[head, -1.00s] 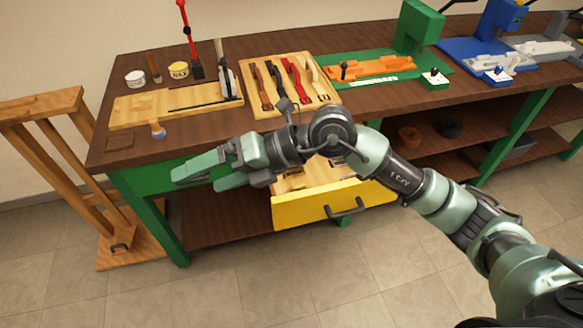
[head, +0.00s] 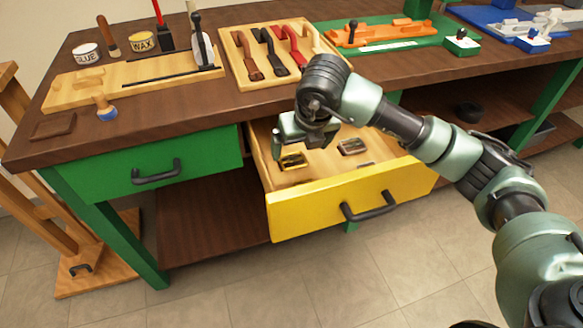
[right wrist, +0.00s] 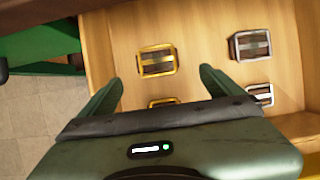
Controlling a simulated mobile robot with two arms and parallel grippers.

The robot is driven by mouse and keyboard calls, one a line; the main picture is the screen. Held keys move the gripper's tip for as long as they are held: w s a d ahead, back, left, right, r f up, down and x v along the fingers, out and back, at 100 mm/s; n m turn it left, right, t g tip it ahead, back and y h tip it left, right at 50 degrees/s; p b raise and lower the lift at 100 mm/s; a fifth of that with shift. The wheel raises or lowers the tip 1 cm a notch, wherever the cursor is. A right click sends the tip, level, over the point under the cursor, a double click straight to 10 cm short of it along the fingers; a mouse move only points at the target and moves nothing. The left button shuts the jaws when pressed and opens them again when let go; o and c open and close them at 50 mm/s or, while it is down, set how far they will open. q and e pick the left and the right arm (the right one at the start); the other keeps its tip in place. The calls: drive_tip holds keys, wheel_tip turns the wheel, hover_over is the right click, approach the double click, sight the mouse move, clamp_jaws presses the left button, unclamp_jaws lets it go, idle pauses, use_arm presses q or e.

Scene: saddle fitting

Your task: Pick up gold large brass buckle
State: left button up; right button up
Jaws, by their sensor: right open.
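A gold buckle (right wrist: 156,61), the larger-looking one, lies flat on the wooden floor of the open yellow drawer. It also shows in the head view (head: 293,161), below my right gripper. My right gripper (right wrist: 160,79) is open and empty above the drawer, its two fingers on either side of the line to this buckle and apart from it. A second gold buckle (right wrist: 163,102) is nearer the gripper palm and mostly hidden by it. My left gripper is not in view.
A silver buckle (right wrist: 250,45) and a smaller-looking silver one (right wrist: 262,95) lie to the right in the yellow drawer (head: 350,203). The drawer walls surround them. The bench top (head: 190,106) overhangs behind, and a shut green drawer (head: 150,163) is at left.

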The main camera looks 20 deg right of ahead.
sight(294, 162)
drive_tip(key=x, duration=0.7)
drive_tip(key=shift+s+a+f, duration=0.1)
drive_tip(key=shift+a+f, duration=0.05)
drive_tip(key=shift+a, duration=0.05)
drive_tip(key=c, duration=1.5)
